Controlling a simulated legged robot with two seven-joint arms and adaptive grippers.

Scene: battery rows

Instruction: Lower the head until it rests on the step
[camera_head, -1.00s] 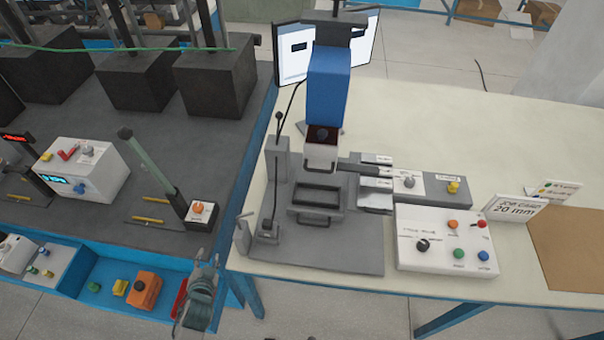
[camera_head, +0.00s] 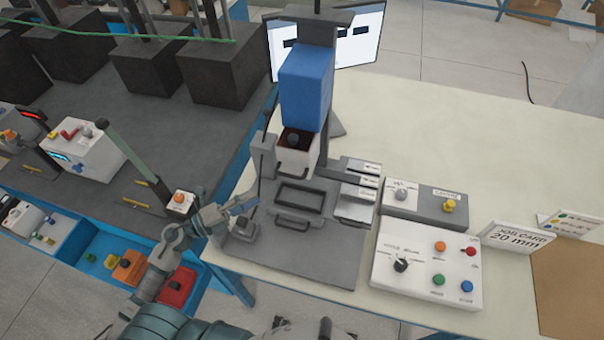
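The press head is a blue block (camera_head: 305,85) on a grey column, with a pale lower part (camera_head: 293,150) under it. It stands above a grey frame-like fixture (camera_head: 300,198) on the press base (camera_head: 325,245), with a visible gap. To the right of the fixture are grey steps (camera_head: 355,205) with small white labels too small to read. The head is not over these steps. My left gripper (camera_head: 246,204) is at the base's left edge, close to a small grey block (camera_head: 242,228) with a thin upright lever. Contact and finger opening are unclear. My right gripper cannot be made out.
A white control box (camera_head: 427,265) with coloured buttons and a grey switch box (camera_head: 425,203) stand right of the press. A job card (camera_head: 517,237) reads 20 mm. Pale table top is clear behind them. A grey bench (camera_head: 150,120) with devices lies left.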

